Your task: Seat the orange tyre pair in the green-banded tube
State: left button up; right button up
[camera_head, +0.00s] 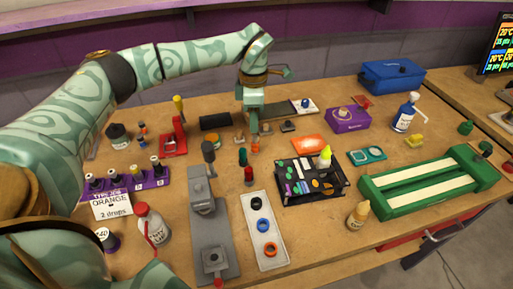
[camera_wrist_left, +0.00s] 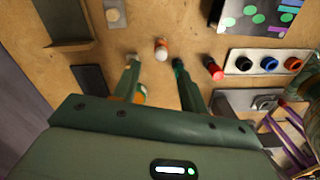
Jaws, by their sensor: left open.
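The orange tyre pair (camera_head: 270,249) shows as an orange ring at the near end of a white tray (camera_head: 252,258); it also shows in the left wrist view (camera_wrist_left: 293,64). A dark green upright piece (camera_head: 243,157) stands near my left gripper; I cannot tell whether it is the green-banded tube. A red piece (camera_head: 249,176) stands in front of it. My left gripper (camera_head: 254,138) is open, pointing down over a small orange-and-white piece (camera_wrist_left: 161,48), which lies just beyond the fingertips in the left wrist view. I see nothing held. My right gripper is out of view.
A black ring (camera_head: 256,204) and a blue ring (camera_head: 263,225) share the white tray. A grey fixture (camera_head: 205,235) stands left of it. A black parts tray (camera_head: 318,190) and a green frame (camera_head: 395,208) lie right. A purple rack (camera_head: 155,180) stands left.

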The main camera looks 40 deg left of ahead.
aim_at(255, 136)
pick_arm(q)
jog(key=shift+f, duration=0.6)
notch_tip(255, 136, down, 5)
jog(key=shift+d+f+b, duration=0.1)
jog(key=shift+b, duration=1)
jog(key=shift+r, duration=0.2)
jog(key=shift+c, duration=0.5)
grip_shut()
